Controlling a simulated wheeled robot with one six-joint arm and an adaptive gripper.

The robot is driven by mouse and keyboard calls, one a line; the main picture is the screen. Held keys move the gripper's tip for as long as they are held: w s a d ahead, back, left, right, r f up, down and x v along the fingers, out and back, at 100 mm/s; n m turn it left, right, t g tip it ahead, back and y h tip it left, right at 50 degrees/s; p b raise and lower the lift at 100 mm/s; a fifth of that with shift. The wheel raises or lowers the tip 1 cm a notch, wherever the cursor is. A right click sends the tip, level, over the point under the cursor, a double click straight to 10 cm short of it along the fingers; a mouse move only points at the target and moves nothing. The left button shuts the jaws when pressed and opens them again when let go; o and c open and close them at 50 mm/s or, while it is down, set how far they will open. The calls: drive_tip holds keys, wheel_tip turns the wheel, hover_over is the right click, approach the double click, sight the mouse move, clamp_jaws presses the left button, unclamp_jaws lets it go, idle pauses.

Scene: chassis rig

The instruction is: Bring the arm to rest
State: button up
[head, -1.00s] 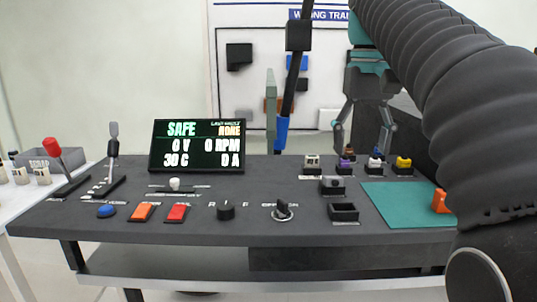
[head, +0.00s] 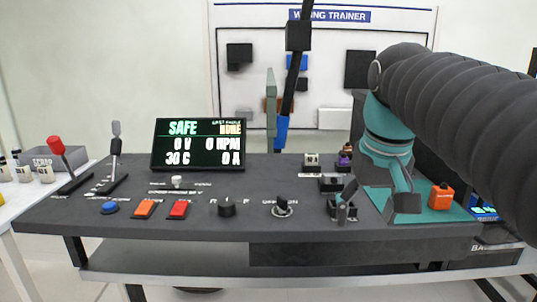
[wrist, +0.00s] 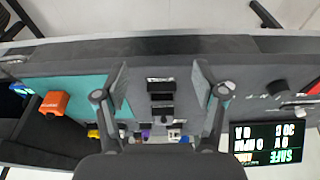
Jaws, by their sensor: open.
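My arm comes in from the right in the head view and bends down over the right part of the dark console (head: 150,225). My gripper (head: 370,212) hangs low over the teal mat (head: 455,214), near the small black holders. In the wrist view my gripper (wrist: 160,80) shows two fingers spread wide apart with nothing held. Between and beyond the fingers lie black holders (wrist: 160,95) on the console. Whether the fingertips touch the surface cannot be told.
An orange block (head: 441,196) sits on the mat, right of my gripper. The screen (head: 197,144) reads SAFE. Levers, buttons and a key switch (head: 282,207) fill the console's left and middle. A wiring board (head: 330,75) stands behind.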

drive_tip(key=s+f+t, duration=0.1)
drive_tip(key=s+f, duration=0.3)
drive_tip(key=f, duration=0.4)
drive_tip(key=s+f+t, duration=0.1)
drive_tip(key=s+f, duration=0.4)
drive_tip(key=f, duration=0.4)
drive_tip(key=shift+s+f+t, duration=0.15)
drive_tip(key=shift+t, duration=0.25)
drive_tip(key=shift+o, duration=0.5)
drive_tip(key=shift+s+f, duration=0.15)
drive_tip(key=shift+f, duration=0.2)
drive_tip(key=w+r+g+b, duration=0.1)
drive_tip(key=w+r, duration=2.6)
drive_tip(key=b, duration=0.2)
hover_over(332, 175)
drive_tip(key=s, duration=0.3)
wheel_tip(332, 175, down, 7)
drive_tip(key=shift+w+a, duration=0.1)
drive_tip(key=shift+w, duration=0.05)
drive_tip(key=shift+d+b+x, duration=0.2)
drive_tip(key=shift+b+x, duration=0.4)
drive_tip(key=shift+x, duration=2.4)
drive_tip(key=shift+w+r, duration=0.1)
drive_tip(key=c, duration=1.4)
drive_tip(key=shift+o, duration=0.2)
drive_tip(key=shift+r, duration=0.15)
